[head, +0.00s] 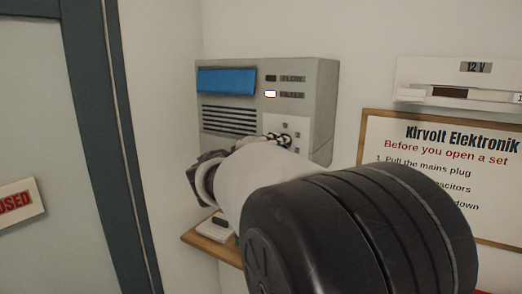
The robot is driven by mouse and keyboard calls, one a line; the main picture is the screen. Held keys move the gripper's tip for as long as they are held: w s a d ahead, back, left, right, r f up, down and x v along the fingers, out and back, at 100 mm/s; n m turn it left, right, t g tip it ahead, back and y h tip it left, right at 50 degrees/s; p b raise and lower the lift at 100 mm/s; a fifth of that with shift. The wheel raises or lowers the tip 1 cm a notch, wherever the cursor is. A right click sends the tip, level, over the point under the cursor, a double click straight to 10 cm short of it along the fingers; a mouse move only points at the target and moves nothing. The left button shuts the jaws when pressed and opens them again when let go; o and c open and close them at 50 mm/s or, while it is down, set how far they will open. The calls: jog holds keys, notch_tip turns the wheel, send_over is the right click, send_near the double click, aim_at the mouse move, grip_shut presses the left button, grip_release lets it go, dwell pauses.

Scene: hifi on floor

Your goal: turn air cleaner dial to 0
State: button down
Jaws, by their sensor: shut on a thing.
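The air cleaner (317,105) is a grey box on the wall with a blue panel, dark vent slots and two small labelled indicators; the lower one is lit white. Its white dial plate (298,128) carries small marks, too small to read. My gripper (283,140) reaches the plate from below and is shut on the dial. The dial is mostly hidden by the fingers and arm, so I cannot tell which mark it points to.
A wooden shelf (193,238) with a small pale object (212,229) lies below the air cleaner. A framed notice (447,165) and a 12 V unit (415,79) hang to the right. A door with a sign (20,203) stands at left.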

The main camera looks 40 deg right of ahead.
jog(key=n+p, duration=0.2)
jog(key=n, duration=0.7)
jog(key=n+p, duration=0.3)
jog(key=n, duration=0.7)
jog(key=shift+s+f+n, duration=0.2)
jog(key=shift+n, duration=0.4)
jog(key=c, duration=1.6)
grip_release()
jog(key=shift+c, duration=0.2)
jog(key=v, duration=1.2)
